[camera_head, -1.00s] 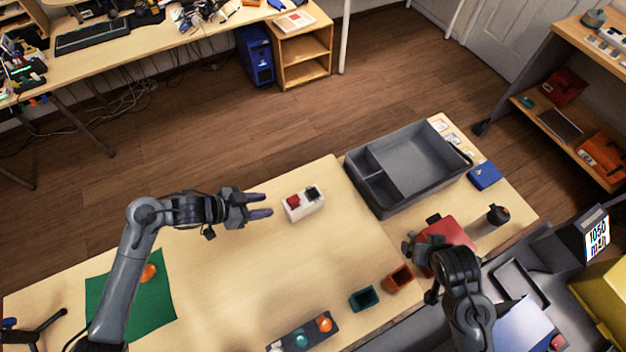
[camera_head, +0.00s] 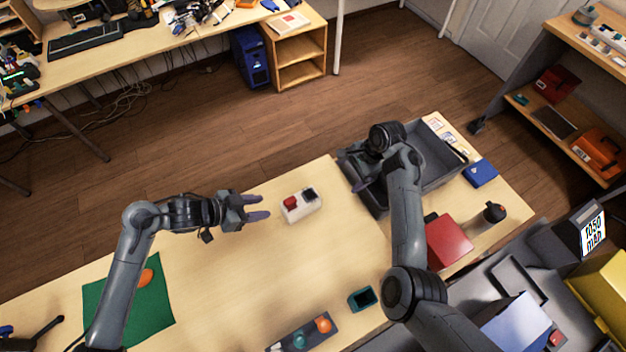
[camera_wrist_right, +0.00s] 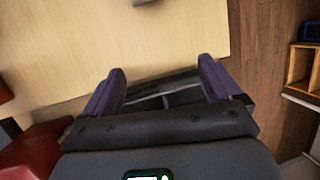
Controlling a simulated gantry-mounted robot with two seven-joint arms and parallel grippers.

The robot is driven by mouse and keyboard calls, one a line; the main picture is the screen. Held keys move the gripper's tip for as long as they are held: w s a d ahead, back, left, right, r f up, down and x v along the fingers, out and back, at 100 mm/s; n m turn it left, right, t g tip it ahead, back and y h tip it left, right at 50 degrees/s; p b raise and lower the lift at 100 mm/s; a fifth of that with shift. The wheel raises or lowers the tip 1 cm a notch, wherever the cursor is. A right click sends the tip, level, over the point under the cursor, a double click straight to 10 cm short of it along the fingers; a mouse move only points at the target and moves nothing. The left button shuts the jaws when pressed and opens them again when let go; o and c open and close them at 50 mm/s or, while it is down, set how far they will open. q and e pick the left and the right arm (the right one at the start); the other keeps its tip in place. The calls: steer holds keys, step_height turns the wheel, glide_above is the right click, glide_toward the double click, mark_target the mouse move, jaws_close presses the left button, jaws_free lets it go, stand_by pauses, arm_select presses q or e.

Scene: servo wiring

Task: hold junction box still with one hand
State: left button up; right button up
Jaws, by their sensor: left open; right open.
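The junction box (camera_head: 301,206), a small white block with a red part and a black part on top, sits on the light wooden table. My left gripper (camera_head: 262,206) is open, just left of the box, with its fingers pointing towards it and a small gap between. My right gripper (camera_head: 352,172) is over the left side of the grey tray, to the right of the box. In the right wrist view its two fingers (camera_wrist_right: 158,86) are spread with nothing held between them.
The grey divided tray (camera_head: 449,181) stands right of the box. A red box (camera_head: 448,241), a dark bottle (camera_head: 494,212) and a teal bin (camera_head: 362,298) are nearby. A green mat (camera_head: 150,320) lies at left. The table's middle is clear.

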mark_target(303, 199)
steer(key=s+a+g, duration=0.1)
steer(key=a, duration=0.2)
steer(key=a+r, duration=0.1)
steer(key=a, duration=0.3)
steer(key=s+a+n+g, duration=0.1)
steer(key=a, duration=0.3)
steer(key=shift+s+a+r+g, duration=0.15)
steer(key=shift+s+r+g, duration=0.15)
steer(key=shift+s+a+f, duration=0.15)
steer(key=shift+a, duration=0.15)
steer(key=x, duration=1)
steer(key=shift+s, duration=0.1)
